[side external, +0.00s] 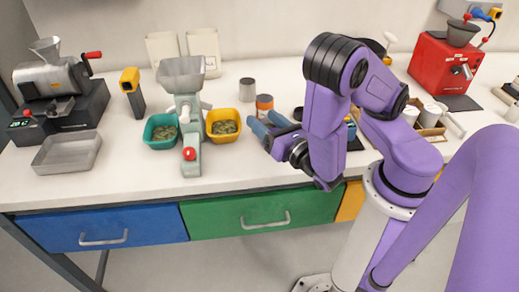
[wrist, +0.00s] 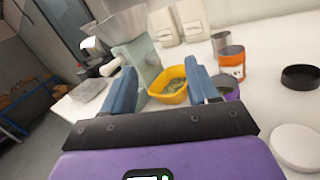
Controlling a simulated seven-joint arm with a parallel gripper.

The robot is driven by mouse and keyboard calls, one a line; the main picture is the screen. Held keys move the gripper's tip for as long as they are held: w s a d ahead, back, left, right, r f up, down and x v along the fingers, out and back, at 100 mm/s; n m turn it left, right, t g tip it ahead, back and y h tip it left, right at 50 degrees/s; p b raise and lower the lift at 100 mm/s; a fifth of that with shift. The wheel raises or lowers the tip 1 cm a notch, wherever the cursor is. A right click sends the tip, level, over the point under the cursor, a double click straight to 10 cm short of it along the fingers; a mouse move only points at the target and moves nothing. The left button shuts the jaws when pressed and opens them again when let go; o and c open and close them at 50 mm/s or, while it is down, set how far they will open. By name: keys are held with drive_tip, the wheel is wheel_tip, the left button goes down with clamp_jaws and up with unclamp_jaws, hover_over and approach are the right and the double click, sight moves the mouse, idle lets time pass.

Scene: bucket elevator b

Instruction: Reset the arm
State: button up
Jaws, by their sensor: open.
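My gripper (side external: 270,130) has blue fingers and is at the end of my purple arm, above the front part of the white counter. In the wrist view my gripper (wrist: 163,90) is open, with its two blue fingers apart and nothing between them. Beyond the fingers is a yellow bowl (wrist: 169,98) holding green bits. The same yellow bowl (side external: 223,135) is left of my gripper in the side view. The gripper does not appear to touch anything.
A grey-green bucket machine (side external: 187,100) stands beside a teal bowl (side external: 160,143). An orange-labelled jar (side external: 264,106) and a metal cup (side external: 247,90) are behind my gripper. A metal tray (side external: 68,153) is at left. A wooden box (side external: 428,128) is behind my arm. The front counter strip is clear.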

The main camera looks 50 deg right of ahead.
drive_tip(key=s+d+r+m+g+h, duration=0.1)
drive_tip(key=s+d+m+g+h, duration=0.55)
drive_tip(key=m+g, duration=0.65)
drive_tip(key=s+a+r+m+g+y, duration=0.3)
drive_tip(key=s+a+m+g+y, duration=0.2)
drive_tip(key=y, duration=0.7)
drive_tip(key=s+a, duration=0.2)
drive_tip(key=s, duration=0.2)
drive_tip(key=shift+s+r, duration=0.15)
drive_tip(key=shift+s, duration=0.1)
